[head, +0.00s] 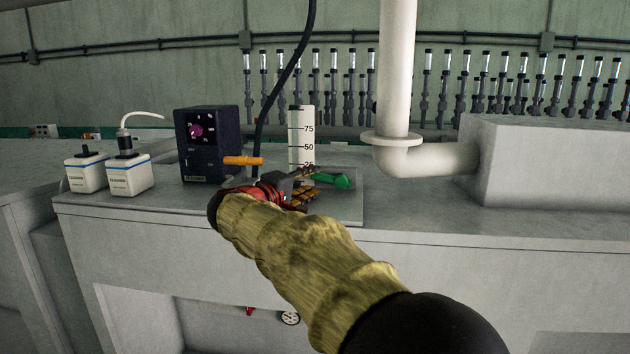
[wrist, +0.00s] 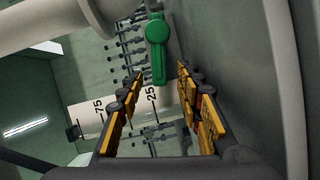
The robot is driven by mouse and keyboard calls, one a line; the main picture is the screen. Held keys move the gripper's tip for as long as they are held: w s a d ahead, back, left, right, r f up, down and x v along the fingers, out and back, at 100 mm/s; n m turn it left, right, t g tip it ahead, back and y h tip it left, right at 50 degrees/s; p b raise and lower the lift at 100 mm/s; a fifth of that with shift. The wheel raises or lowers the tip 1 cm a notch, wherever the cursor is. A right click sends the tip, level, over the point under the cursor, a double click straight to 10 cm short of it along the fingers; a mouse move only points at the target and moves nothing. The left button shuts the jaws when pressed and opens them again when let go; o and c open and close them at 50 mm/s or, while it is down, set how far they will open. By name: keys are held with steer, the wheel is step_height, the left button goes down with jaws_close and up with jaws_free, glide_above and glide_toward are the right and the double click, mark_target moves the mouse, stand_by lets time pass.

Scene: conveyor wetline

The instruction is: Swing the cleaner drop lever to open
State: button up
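A green lever (head: 342,181) is just ahead of my gripper (head: 314,184) over the bench in the head view. No label on it is readable, so I cannot tell if it is the cleaner drop lever. In the wrist view the green lever (wrist: 157,45) has a round hub at the top, and its handle points down toward the gap between the fingers of my gripper (wrist: 160,78). The fingers are spread apart, with nothing held between them. An orange lever (head: 243,160) sticks out rightward beside a dark control box (head: 208,143).
Two white bottles (head: 130,175) marked as cleaner stand at the left. An upright scale (head: 302,135) stands behind my gripper. A thick white pipe (head: 397,70) comes down and bends right into a grey block (head: 555,165). A black hose hangs behind. The bench front right is clear.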

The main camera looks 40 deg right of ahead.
steer(key=v, duration=0.9)
steer(key=shift+c, duration=0.6)
